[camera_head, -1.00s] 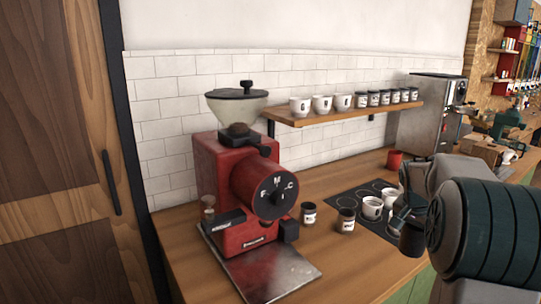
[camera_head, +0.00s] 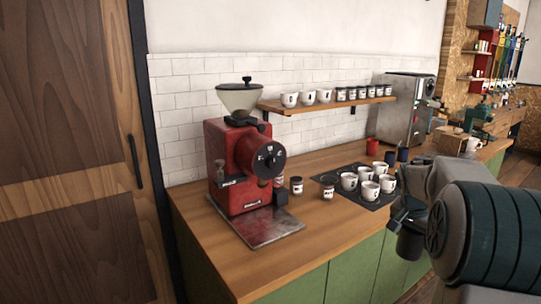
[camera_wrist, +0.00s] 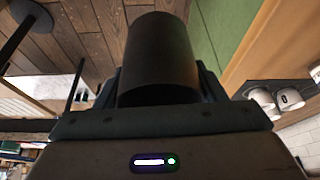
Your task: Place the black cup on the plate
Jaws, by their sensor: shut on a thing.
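The black cup (camera_head: 409,245) is held in my gripper (camera_head: 405,222), at the right of the head view. It appears in front of the counter's front edge, against the green cabinet fronts. In the wrist view the cup (camera_wrist: 158,52) is a large dark cylinder between the jaws, with wooden floor and green panel behind it. My gripper is shut on it; the fingers are mostly hidden by the cup and wrist. I cannot make out a plate in either view.
A dark mat (camera_head: 345,194) on the wooden counter (camera_head: 318,229) holds several white cups. A red cup (camera_head: 372,146) and two dark cups (camera_head: 402,155) stand behind. A red grinder (camera_head: 240,165) is at left, a steel machine (camera_head: 402,112) at back right.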

